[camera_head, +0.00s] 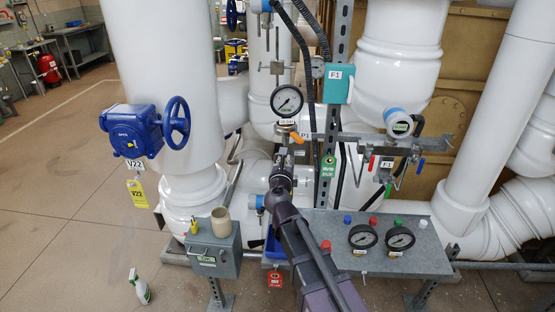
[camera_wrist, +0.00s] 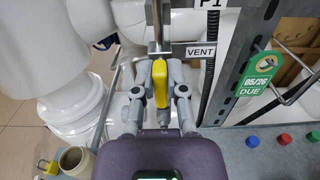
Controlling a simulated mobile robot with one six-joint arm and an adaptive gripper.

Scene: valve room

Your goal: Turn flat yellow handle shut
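The flat yellow handle (camera_wrist: 160,83) stands upright in the middle of the wrist view, by a white VENT label (camera_wrist: 200,52). My gripper (camera_wrist: 160,92) has one grey finger on each side of the handle. The fingers stand apart, with narrow gaps seeming to show beside the handle; firm contact cannot be made out. In the head view my gripper (camera_head: 281,168) reaches in at the pipework below a round gauge (camera_head: 286,101). It hides the yellow handle there.
A small orange lever (camera_head: 297,137) sits just above my gripper. A perforated steel post (camera_head: 332,140) with a green tag (camera_head: 328,167) stands close on the right. A grey panel (camera_head: 430,262) with gauges and coloured knobs lies right of my arm. A grey box (camera_head: 213,250) stands left.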

